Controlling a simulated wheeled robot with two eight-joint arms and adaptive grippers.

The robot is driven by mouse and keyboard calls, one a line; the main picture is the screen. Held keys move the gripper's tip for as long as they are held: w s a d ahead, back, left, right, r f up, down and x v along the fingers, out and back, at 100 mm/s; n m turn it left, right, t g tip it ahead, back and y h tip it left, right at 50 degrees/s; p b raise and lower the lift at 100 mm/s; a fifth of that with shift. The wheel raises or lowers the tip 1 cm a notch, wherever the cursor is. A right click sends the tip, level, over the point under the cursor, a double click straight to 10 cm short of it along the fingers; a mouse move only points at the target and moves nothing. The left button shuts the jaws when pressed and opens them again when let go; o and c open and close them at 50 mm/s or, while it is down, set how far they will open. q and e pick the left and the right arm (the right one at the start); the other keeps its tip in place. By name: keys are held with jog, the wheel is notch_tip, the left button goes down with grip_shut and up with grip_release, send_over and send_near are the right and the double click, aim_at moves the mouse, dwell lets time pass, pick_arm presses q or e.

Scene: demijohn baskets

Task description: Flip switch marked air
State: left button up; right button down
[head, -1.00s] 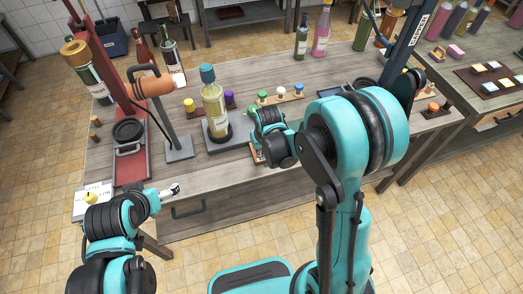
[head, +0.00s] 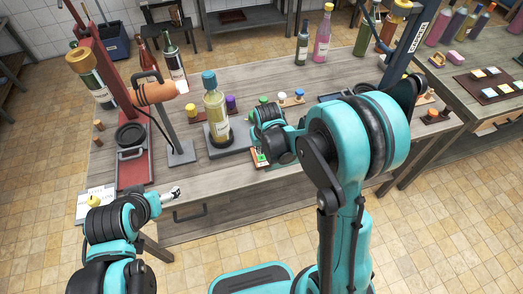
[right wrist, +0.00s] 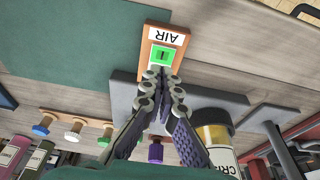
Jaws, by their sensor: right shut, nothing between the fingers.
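The air switch (right wrist: 162,56) is a lit green rocker with a dark bar mark. It sits on a small wooden block (right wrist: 149,48) under a white label reading AIR (right wrist: 166,36). My right gripper (right wrist: 160,72) is shut and empty, its fingertips at the rocker's near edge; I cannot tell whether they touch. In the head view the switch's green face (head: 261,157) shows at the table's front edge, partly hidden by my right wrist. My left gripper (head: 174,193) is by the table's front left; its finger state is unclear.
Coloured stoppers (head: 282,98) stand on a wooden strip behind. A red-framed stand (head: 135,175) and a copper lamp (head: 153,93) are at left. The table's front strip (head: 215,185) is clear.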

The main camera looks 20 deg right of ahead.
jog(key=v, duration=0.1)
jog(key=p+v, duration=0.1)
jog(key=shift+w+r, duration=0.15)
jog(key=shift+r, duration=0.3)
jog(key=s+r+p, duration=0.2)
jog(key=s+r, duration=0.3)
jog(key=r, duration=0.3)
jog(key=shift+r, duration=0.2)
jog(key=shift+d, duration=0.1)
jog(key=s+d+f+t+b, duration=0.1)
jog(key=s+t+b, duration=0.1)
jog(key=s+b, duration=0.4)
jog(key=s+d+f+t+b, duration=0.1)
jog(key=s+f+t+b, duration=0.1)
jog(key=s+b, duration=0.3)
jog(key=shift+s+d+b, duration=0.3)
jog(key=shift+s+b, duration=0.1)
jog(key=shift+s, duration=0.75)
